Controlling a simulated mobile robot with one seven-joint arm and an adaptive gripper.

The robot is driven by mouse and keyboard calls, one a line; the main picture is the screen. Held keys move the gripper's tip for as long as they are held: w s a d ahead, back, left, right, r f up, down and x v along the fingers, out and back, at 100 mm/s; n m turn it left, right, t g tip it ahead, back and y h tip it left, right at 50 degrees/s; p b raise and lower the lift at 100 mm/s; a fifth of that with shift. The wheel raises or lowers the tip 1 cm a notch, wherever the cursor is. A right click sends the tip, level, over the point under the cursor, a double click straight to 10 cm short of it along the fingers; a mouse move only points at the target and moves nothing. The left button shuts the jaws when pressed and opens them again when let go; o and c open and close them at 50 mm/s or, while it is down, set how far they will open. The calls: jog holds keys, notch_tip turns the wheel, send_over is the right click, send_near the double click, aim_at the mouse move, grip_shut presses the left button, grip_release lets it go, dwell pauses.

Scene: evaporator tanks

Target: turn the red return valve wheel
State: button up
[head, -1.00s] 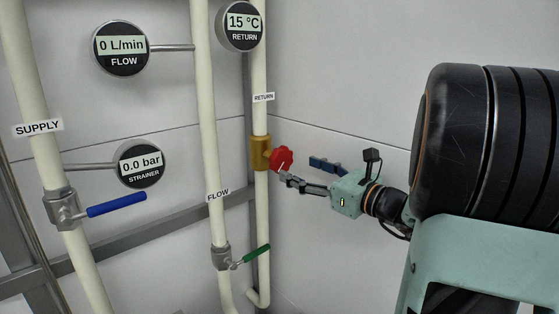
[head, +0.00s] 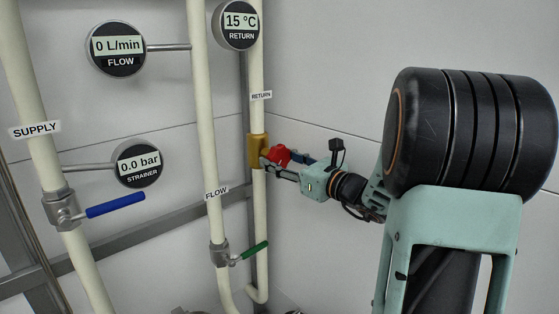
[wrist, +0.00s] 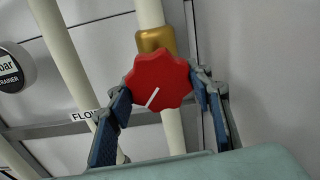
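The red return valve wheel (head: 279,155) is a scalloped knob on a brass valve body (head: 257,151) on the return pipe. In the wrist view the wheel (wrist: 158,80) faces me, with a white mark pointing down and left. My gripper (head: 276,162) is at the wheel. In the wrist view its blue-padded fingers are spread on the left and right of the wheel, close to its rim. I cannot tell whether the pads touch it. In the head view the fingers partly cover the wheel.
The flow pipe (head: 203,120) runs left of the return pipe (head: 260,210). A green lever (head: 254,250) sits below, and a blue lever (head: 115,206) is on the supply pipe (head: 30,95). A white wall (head: 330,60) stands behind and to the right.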

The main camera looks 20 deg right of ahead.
jog(key=c, duration=0.5)
jog(key=shift+r+m+p, duration=0.2)
jog(key=shift+m+p, duration=0.75)
jog(key=shift+m, duration=0.15)
jog(key=shift+c, duration=0.3)
jog(key=shift+m+p, duration=0.6)
jog(key=shift+m, duration=0.3)
jog(key=shift+f+m, duration=0.2)
jog(key=shift+m, duration=0.2)
jog(key=o, duration=1.2)
jog(key=shift+s, duration=0.15)
jog(key=v, duration=1.1)
jog(key=shift+s, duration=0.4)
jog(key=shift+f, duration=0.1)
